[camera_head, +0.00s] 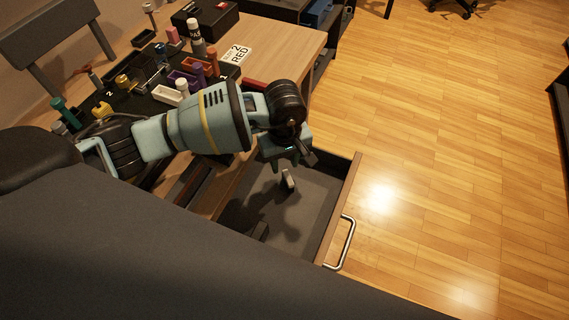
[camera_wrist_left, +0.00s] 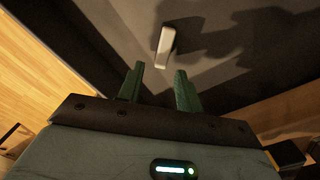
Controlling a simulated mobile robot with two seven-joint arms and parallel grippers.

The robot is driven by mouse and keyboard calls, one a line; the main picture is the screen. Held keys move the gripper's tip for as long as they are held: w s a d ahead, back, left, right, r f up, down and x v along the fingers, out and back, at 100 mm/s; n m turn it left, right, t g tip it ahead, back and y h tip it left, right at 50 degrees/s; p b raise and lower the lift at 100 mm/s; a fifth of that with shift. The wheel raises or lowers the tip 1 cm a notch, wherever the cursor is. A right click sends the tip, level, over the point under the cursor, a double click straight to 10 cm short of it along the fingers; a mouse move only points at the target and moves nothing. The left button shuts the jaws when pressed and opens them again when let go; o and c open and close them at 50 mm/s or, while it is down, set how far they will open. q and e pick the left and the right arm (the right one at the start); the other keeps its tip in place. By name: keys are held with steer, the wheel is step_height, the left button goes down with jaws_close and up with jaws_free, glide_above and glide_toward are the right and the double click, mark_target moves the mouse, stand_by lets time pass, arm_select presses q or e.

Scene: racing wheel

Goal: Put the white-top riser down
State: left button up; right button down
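The white-top riser (camera_head: 288,180) is a small piece with a pale top and darker side in the open drawer (camera_head: 336,208). In the left wrist view the riser (camera_wrist_left: 165,46) appears just beyond the fingertips, apart from both fingers. My left gripper (camera_head: 294,160) hangs over the drawer, above the riser. Its two green fingers (camera_wrist_left: 158,82) are spread with nothing between them. Whether the riser stands fully on the drawer floor is hard to tell in the shadow. My right gripper is in neither view.
The drawer's front panel with a metal handle (camera_head: 347,243) sticks out over the wooden floor. The floor to the right is clear.

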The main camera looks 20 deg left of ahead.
arm_select(q)
step_height(320, 180, up, 10)
steer(key=shift+r, duration=0.15)
stand_by(0.6)
